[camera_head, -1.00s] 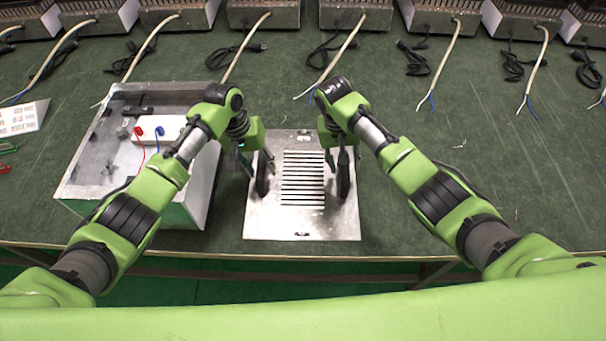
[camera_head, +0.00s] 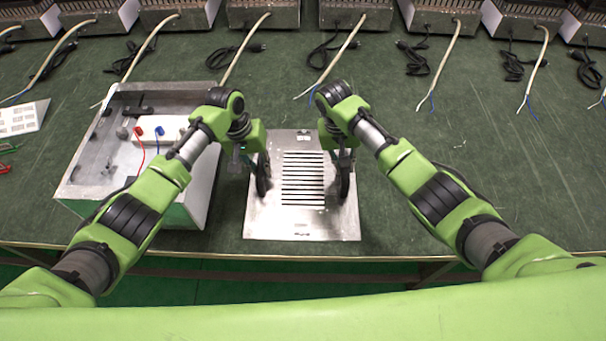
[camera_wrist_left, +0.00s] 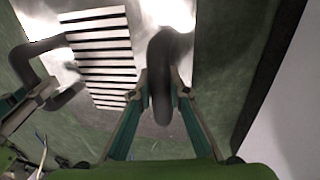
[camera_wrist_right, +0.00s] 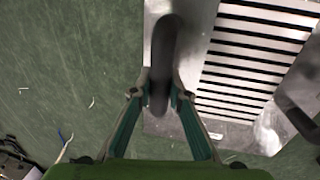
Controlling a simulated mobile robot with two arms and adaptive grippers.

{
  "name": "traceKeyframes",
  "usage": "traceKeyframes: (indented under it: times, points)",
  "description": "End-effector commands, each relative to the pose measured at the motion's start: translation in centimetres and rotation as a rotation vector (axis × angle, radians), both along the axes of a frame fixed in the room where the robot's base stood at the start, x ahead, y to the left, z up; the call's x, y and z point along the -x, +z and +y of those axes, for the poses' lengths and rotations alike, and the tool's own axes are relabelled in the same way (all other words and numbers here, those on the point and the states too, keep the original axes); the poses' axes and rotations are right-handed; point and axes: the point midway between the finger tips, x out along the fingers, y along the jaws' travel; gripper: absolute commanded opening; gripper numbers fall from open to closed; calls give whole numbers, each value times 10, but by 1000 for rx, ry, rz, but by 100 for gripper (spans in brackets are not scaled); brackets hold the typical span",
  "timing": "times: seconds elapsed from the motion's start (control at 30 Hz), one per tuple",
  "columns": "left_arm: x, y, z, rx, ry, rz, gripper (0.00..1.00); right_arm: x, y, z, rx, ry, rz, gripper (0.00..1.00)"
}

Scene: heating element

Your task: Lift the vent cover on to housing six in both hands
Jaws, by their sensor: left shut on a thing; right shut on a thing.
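The vent cover (camera_head: 300,226) is a flat metal plate with a row of dark slots in its middle. It lies on the green table near the front edge. A dark upright handle stands on each side, the left one (camera_head: 263,182) and the right one (camera_head: 342,187). My left gripper (camera_head: 255,160) is shut on the left handle; the left wrist view (camera_wrist_left: 158,88) shows its fingers on either side of it. My right gripper (camera_head: 341,160) is shut on the right handle, as the right wrist view (camera_wrist_right: 158,92) also shows. Several metal housings (camera_head: 345,14) stand along the back; I cannot tell which is housing six.
An open metal test box (camera_head: 95,165) with a white terminal block and red and blue leads stands left of the cover, close to my left arm. Black plugs and pale cables (camera_head: 340,55) lie before the housings. The table right of the cover is clear.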

Motion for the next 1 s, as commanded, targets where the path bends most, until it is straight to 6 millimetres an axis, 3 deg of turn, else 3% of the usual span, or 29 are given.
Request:
traceKeyframes:
  times: [0.63,1.0]
  points:
    - [-1,47,0,1,0,-2,0,-1,46,0,0,0,-2,0]
    - [-1,51,0,1,0,-2,0,-1,51,0,0,0,-2,0]
